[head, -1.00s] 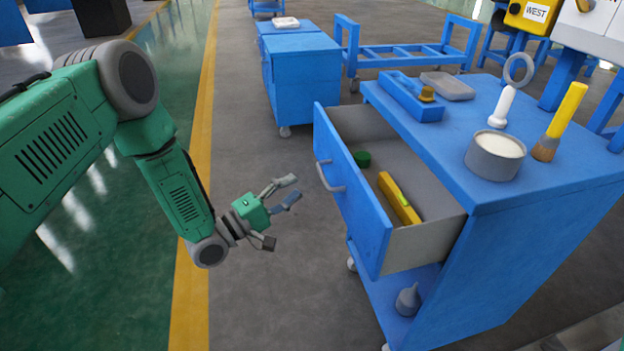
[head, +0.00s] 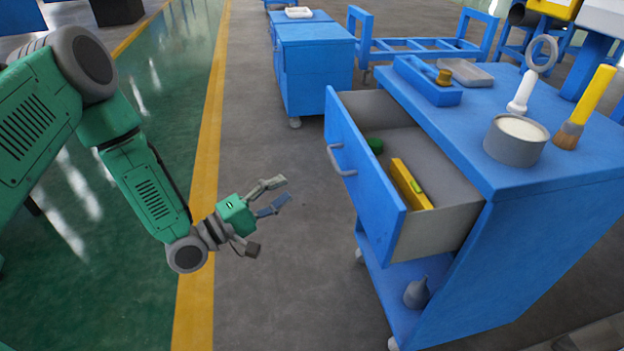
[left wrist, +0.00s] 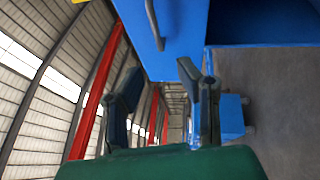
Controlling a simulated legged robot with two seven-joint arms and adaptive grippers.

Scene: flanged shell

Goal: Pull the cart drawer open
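The blue cart (head: 545,185) stands at the right in the head view. Its drawer (head: 370,185) is pulled well out toward the left, and its inside shows. The grey drawer handle (head: 341,162) is on the front panel and also shows at the top of the left wrist view (left wrist: 155,25). My left gripper (head: 277,195) is open and empty, to the left of the handle and apart from it. In the left wrist view its two fingers (left wrist: 160,90) are spread with nothing between them. My right gripper is not in view.
In the drawer lie a yellow level (head: 408,184) and a green round thing (head: 375,146). The cart top holds a grey tin (head: 515,142), a brush (head: 585,108) and a blue tray (head: 427,82). Another blue cart (head: 315,70) stands behind. The floor left of the drawer is clear.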

